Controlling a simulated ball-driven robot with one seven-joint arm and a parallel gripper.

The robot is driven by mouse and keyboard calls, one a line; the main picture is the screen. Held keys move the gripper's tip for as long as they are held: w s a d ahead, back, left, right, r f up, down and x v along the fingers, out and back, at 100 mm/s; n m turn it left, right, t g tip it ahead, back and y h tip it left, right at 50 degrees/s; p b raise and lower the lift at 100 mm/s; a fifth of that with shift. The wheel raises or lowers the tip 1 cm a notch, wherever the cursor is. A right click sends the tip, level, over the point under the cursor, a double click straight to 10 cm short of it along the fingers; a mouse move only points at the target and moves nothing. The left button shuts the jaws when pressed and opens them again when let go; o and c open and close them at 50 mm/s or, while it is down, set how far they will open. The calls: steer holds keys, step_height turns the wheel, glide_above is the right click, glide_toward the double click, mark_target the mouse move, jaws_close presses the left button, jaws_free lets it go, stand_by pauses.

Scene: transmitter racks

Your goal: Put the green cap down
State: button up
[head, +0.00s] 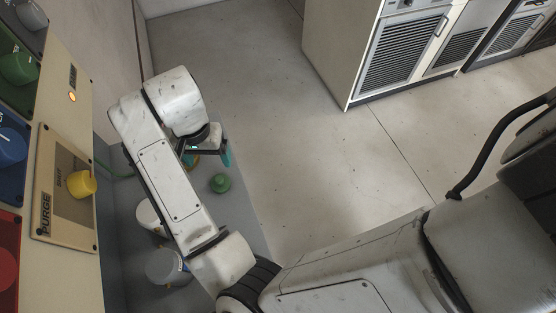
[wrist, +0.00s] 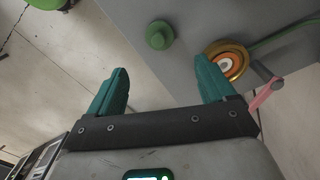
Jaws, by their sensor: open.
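The green cap (head: 220,183) rests on the grey shelf (head: 236,212), near its right edge, with a small knob on top. In the wrist view the green cap (wrist: 160,36) lies beyond the fingertips, clear of both fingers. My gripper (head: 208,158) is open and empty, with teal fingers. In the head view it is just above and left of the cap in the picture. The wrist view shows my gripper (wrist: 162,78) with a wide gap between its fingers.
A brass ring fitting (wrist: 235,58) with an orange centre sits by the right finger, near a pink strip (wrist: 265,94). White containers (head: 167,267) stand on the shelf. A panel on the left carries a yellow knob (head: 82,184) marked PURGE. Open floor (head: 310,160) lies to the right.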

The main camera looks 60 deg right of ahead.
steer(key=s+d+n+t+h, duration=0.1)
steer(key=s+d+n+h, duration=0.1)
steer(key=d, duration=0.6)
steer(key=s+d+n+t+h, duration=0.1)
steer(key=s+d+n+h, duration=0.15)
steer(key=d, duration=0.55)
steer(key=s+a+f+n+y, duration=0.2)
steer(key=s+a+f+n, duration=0.1)
steer(key=s, duration=0.6)
steer(key=s+a+f+n+y, duration=0.2)
steer(key=s+a+f, duration=0.3)
steer(key=s, duration=0.4)
steer(key=shift+s+a+f+n+g, duration=0.2)
steer(key=shift+f+n+g, duration=0.2)
steer(key=shift+n, duration=0.35)
